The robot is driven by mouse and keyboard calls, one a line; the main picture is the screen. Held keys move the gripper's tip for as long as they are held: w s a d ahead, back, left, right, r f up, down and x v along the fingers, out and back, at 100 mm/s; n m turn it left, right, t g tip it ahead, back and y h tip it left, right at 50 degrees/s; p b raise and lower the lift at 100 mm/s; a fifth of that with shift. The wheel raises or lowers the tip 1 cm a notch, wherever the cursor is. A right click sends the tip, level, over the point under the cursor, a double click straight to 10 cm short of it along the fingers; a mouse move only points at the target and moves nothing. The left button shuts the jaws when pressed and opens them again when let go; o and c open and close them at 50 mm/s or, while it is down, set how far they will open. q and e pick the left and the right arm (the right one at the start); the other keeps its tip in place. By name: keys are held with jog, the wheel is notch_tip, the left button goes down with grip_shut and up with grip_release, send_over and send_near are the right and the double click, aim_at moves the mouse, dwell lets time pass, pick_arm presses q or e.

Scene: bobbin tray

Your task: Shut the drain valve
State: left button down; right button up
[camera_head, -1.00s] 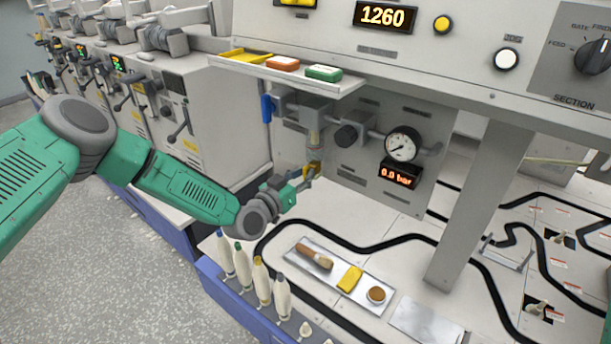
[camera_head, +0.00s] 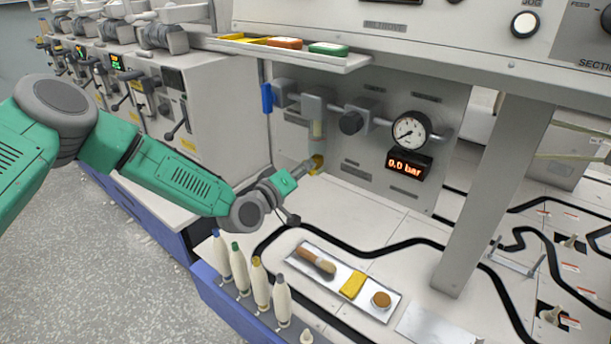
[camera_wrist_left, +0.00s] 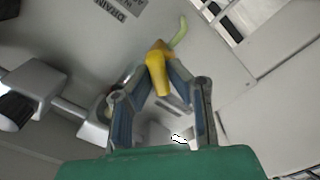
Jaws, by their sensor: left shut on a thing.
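The drain valve's yellow lever (camera_wrist_left: 157,75) shows in the wrist view below a panel label reading DRAIN (camera_wrist_left: 108,12). In the head view the yellow part (camera_head: 318,161) sits low on the grey panel, under the clear vertical tube (camera_head: 318,130). My left gripper (camera_head: 312,167) reaches it from the lower left. In the wrist view my left gripper (camera_wrist_left: 160,76) has its two fingertips on either side of the lever, shut on it. The fingers hide part of the valve body. My right gripper is not in view.
A pressure gauge (camera_head: 411,131) sits above a display (camera_head: 408,165) reading 0.0 bar. A blue handle (camera_head: 267,98) is at the pipe's left end. A shelf (camera_head: 350,64) overhangs the panel. Several bobbins (camera_head: 262,284) and a metal tray (camera_head: 384,312) stand in front. A post (camera_head: 490,205) is right.

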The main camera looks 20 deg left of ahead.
pick_arm(q)
jog(key=n+b, duration=0.2)
jog(key=n, duration=0.1)
jog(key=n+b, duration=0.1)
jog(key=n, duration=0.1)
jog(key=shift+w+a+f, duration=0.15)
jog(key=shift+a, duration=0.1)
jog(key=shift+n+b, duration=0.95)
jog(key=shift+n, duration=0.35)
jog(key=c, duration=1.9)
grip_release()
jog(key=o, duration=0.4)
jog(key=shift+w, duration=0.1)
jog(key=shift+c, duration=0.2)
